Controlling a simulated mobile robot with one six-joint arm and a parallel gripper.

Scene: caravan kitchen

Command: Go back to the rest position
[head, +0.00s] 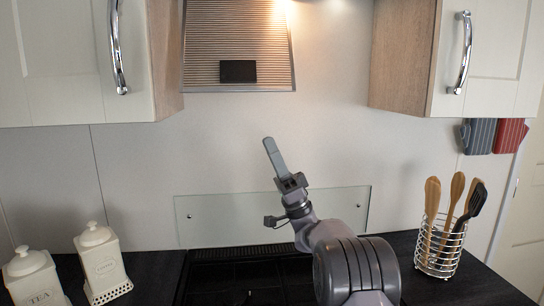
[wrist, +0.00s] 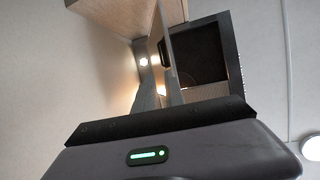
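My gripper (head: 269,142) is raised in front of the back wall, above the hob and below the extractor hood. It points up and slightly left. From the head view its fingers overlap into one grey strip, so the gap between them does not show. I see no object held at the tips. In the wrist view the gripper's dark body with a green light fills the bottom, and the finger opening is not clear.
A ribbed hood (head: 238,45) hangs between the left cabinet (head: 60,60) and right cabinet (head: 490,55). On the dark worktop (head: 445,288) stand a utensil holder (head: 438,250), a tea canister (head: 32,280) and another canister (head: 101,264). A glass panel (head: 225,220) backs the hob (head: 230,280).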

